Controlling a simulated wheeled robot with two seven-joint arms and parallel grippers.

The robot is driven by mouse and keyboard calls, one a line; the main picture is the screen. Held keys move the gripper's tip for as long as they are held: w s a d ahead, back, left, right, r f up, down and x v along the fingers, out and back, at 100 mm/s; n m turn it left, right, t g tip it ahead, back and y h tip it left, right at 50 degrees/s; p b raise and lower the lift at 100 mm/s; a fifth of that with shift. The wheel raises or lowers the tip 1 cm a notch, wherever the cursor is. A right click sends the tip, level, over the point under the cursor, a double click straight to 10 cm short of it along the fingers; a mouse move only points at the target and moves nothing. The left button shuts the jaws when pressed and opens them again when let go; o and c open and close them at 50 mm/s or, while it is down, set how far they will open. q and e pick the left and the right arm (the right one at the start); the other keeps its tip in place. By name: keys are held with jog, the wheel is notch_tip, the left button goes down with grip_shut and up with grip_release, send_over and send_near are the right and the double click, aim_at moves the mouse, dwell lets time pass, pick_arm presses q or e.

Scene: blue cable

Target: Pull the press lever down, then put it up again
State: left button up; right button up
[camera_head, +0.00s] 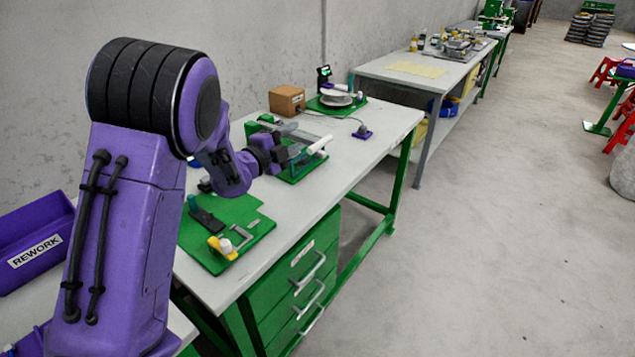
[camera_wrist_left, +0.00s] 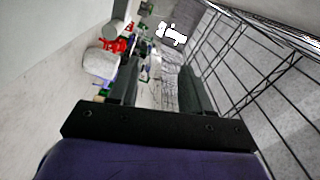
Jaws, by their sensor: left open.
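The press (camera_head: 292,172) with its green base stands on the grey workbench, just beyond my left arm. A pale bar that looks like its lever handle (camera_head: 319,145) sticks out to the right, tilted slightly up. My left gripper (camera_head: 289,157) is over the press, close to the left of the handle; I cannot tell if they touch. In the left wrist view the two dark fingers of the left gripper (camera_wrist_left: 160,88) are apart with nothing seen between them. My arm hides part of the press. My right gripper is not in view.
A green fixture board (camera_head: 238,222) lies nearer on the workbench (camera_head: 345,180). A cardboard box (camera_head: 287,99), a reel (camera_head: 337,98) and a small purple block (camera_head: 362,132) stand beyond the press. A purple REWORK bin (camera_head: 35,238) is at left.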

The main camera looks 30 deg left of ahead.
pick_arm(q)
jog(key=b, duration=0.4)
send_near(317, 146)
jog(key=f, duration=0.1)
jog(key=w+p, duration=0.1)
jog(key=w, duration=1)
jog(key=shift+w+p, duration=0.1)
jog(key=shift+p, duration=0.2)
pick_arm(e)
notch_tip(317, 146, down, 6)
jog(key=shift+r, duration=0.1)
pick_arm(q)
jog(key=shift+r, duration=0.1)
grip_shut()
